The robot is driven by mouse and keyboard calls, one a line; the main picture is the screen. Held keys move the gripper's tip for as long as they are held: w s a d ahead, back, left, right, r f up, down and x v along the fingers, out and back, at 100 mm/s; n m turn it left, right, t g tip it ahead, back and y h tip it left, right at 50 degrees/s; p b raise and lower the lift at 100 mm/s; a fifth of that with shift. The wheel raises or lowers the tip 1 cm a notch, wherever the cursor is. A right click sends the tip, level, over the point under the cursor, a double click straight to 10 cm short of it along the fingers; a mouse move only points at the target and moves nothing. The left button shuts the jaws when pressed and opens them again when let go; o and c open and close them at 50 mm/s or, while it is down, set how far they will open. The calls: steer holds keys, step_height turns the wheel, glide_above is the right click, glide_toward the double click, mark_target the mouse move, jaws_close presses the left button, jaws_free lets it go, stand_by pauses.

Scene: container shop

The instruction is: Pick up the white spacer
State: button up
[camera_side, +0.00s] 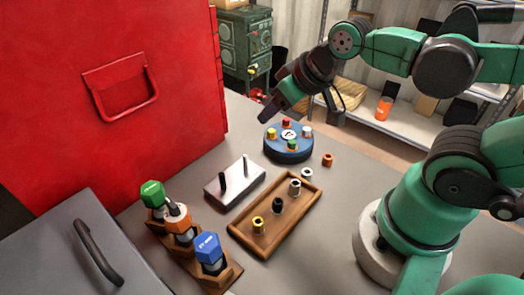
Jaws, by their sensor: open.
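A small white ring-shaped spacer (306,174) lies on the grey table just beyond the back corner of the wooden tray (247,243). A pale spacer (295,187) stands in the tray, and a white-topped piece (306,132) sits on the round blue holder (288,152). My gripper (301,113) is open and empty. It is above and behind the blue holder, apart from the spacers.
An orange-brown spacer (327,159) lies right of the blue holder. Black (277,206) and yellow (258,225) spacers stand in the tray. A red cabinet (115,100) rises behind.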

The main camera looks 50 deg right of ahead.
steer(key=shift+o, duration=0.2)
steer(key=shift+o, duration=0.9)
steer(key=n+g+h, duration=0.1)
steer(key=n+g, duration=0.6)
steer(key=n, duration=0.9)
glide_toward(306, 175)
steer(key=w+f, duration=0.2)
steer(key=shift+w+d+f, duration=0.25)
steer(key=shift+w+d, duration=0.1)
steer(key=n, duration=0.1)
steer(key=s+f+n+g, duration=0.1)
steer(key=n, duration=0.1)
steer(key=shift+s+d+f+g, duration=0.1)
steer(key=shift+d+g, duration=0.1)
steer(key=shift+g, duration=0.1)
steer(key=shift+n, duration=0.3)
steer(key=shift+s+d+f, duration=0.15)
steer(key=shift+s+f, duration=0.05)
steer(key=shift+f, duration=1.1)
steer(key=shift+s+d+f, duration=0.15)
steer(key=shift+f, duration=1.2)
